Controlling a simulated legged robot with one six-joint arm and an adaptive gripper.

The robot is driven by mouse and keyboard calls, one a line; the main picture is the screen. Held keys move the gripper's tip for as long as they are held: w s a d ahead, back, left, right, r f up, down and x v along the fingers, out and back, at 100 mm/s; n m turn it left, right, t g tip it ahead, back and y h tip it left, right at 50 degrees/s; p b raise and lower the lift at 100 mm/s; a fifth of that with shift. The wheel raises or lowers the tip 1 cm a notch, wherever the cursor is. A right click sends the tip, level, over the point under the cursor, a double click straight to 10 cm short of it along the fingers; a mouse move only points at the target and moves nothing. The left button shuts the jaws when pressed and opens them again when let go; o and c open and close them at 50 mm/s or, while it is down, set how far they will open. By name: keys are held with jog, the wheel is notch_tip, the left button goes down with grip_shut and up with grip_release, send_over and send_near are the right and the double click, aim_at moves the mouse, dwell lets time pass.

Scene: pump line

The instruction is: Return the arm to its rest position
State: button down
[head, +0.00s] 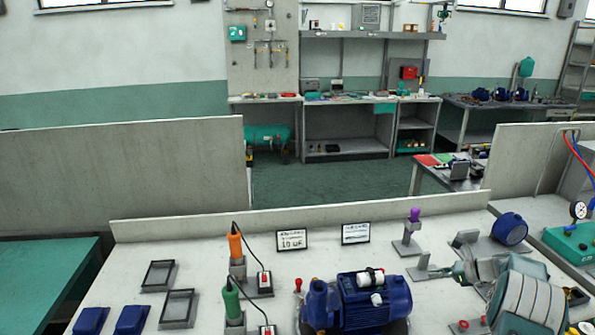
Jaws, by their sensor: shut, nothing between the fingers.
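My arm comes in at the lower right. My gripper (447,270) is small in the head view and points left over the bench, right of the blue pump. It is shut and holds nothing. The blue pump (350,302) stands at the front middle of the bench, with a white cylindrical part (371,277) on top. A grey bracket (423,270) is close by the fingertips; I cannot tell whether they touch.
A purple-topped tool (414,216) stands upright behind my gripper. A round blue part (510,229) and a green gauge box (575,245) are at the right. Orange (235,243) and green (231,300) handled tools stand left of the pump. Empty trays (159,276) lie farther left.

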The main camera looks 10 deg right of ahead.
jog(key=a+r+n+g, duration=0.1)
jog(key=a+r+n, duration=0.1)
jog(key=a+r, duration=0.2)
jog(key=a+r+n+g+h, duration=0.1)
jog(key=a+r+n, duration=0.1)
jog(key=a+r, duration=0.2)
jog(key=s+a+r+n, duration=0.1)
jog(key=a+r+n, duration=0.1)
jog(key=a+r, duration=0.2)
jog(key=shift+a+g+h, duration=0.3)
jog(key=shift+a+g, duration=0.1)
jog(key=shift+a, duration=0.3)
jog(key=s+a+r+n+g+h, duration=0.1)
jog(key=s+a+r+n, duration=0.25)
jog(key=a, duration=0.25)
jog(key=s+a+r+n+h, duration=0.1)
jog(key=s+a+r+n, duration=0.25)
jog(key=a+r, duration=0.2)
jog(key=s+a+n+h, duration=0.1)
jog(key=s+a+n, duration=0.3)
jog(key=s, duration=0.4)
jog(key=s+a+n+t+h, duration=0.1)
jog(key=s+a+n, duration=0.3)
jog(key=s, duration=0.4)
jog(key=s+a+n+h, duration=0.3)
jog(key=s+a+n, duration=0.1)
jog(key=s, duration=0.4)
jog(key=shift+s+n+t, duration=0.3)
jog(key=shift+n, duration=0.3)
